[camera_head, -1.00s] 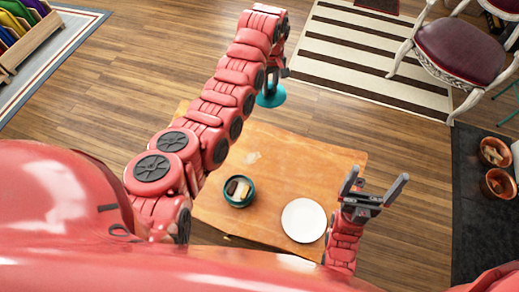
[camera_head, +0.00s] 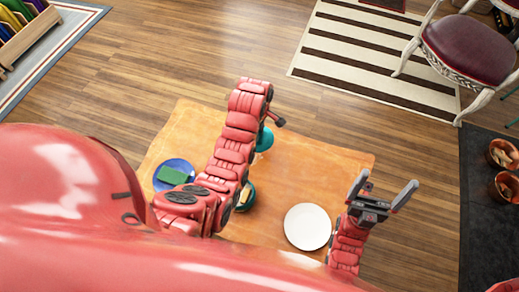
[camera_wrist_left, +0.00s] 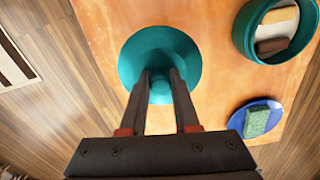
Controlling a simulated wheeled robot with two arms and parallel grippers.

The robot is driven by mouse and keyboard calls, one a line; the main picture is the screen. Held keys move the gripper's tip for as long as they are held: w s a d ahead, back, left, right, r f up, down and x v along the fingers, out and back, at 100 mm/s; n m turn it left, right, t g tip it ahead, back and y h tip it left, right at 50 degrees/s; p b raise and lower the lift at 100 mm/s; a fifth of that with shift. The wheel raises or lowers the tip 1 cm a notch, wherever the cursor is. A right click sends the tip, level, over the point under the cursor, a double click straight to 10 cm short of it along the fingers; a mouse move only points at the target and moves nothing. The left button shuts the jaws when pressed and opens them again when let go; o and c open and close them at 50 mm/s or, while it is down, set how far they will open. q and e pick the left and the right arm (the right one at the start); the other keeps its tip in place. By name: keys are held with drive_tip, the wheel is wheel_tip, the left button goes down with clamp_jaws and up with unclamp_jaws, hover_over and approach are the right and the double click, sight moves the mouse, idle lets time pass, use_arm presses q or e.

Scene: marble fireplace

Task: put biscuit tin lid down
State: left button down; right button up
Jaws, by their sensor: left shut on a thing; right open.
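The teal biscuit tin lid (camera_head: 265,140) is round with a knob. In the left wrist view the lid (camera_wrist_left: 160,50) is between the fingertips of my left gripper (camera_wrist_left: 160,82), which is shut on its knob. It is over the far part of the wooden table; I cannot tell if it touches the top. The teal tin (camera_head: 248,206) is partly hidden behind my left arm. In the left wrist view the tin (camera_wrist_left: 243,40) is open and holds brown and cream biscuits. My right gripper (camera_head: 382,188) is open and empty near the table's right edge.
The wooden table (camera_head: 310,170) has bare room right of the lid. A white plate (camera_head: 307,227) lies at the front right. A blue plate (camera_head: 168,164) with a green block (camera_head: 173,175) lies on the left. A purple chair (camera_head: 468,48) stands beyond the table.

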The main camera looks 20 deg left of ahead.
use_arm(q)
wheel_tip(320, 180, down, 5)
drive_tip(key=shift+s+f+b, duration=0.1)
drive_tip(key=shift+b, duration=0.9)
drive_tip(key=shift+f, duration=0.3)
wheel_tip(320, 180, down, 3)
drive_tip(key=shift+f, duration=0.4)
drive_tip(key=shift+f, duration=0.15)
drive_tip(key=c, duration=0.6)
unclamp_jaws()
drive_tip(key=shift+c, duration=0.2)
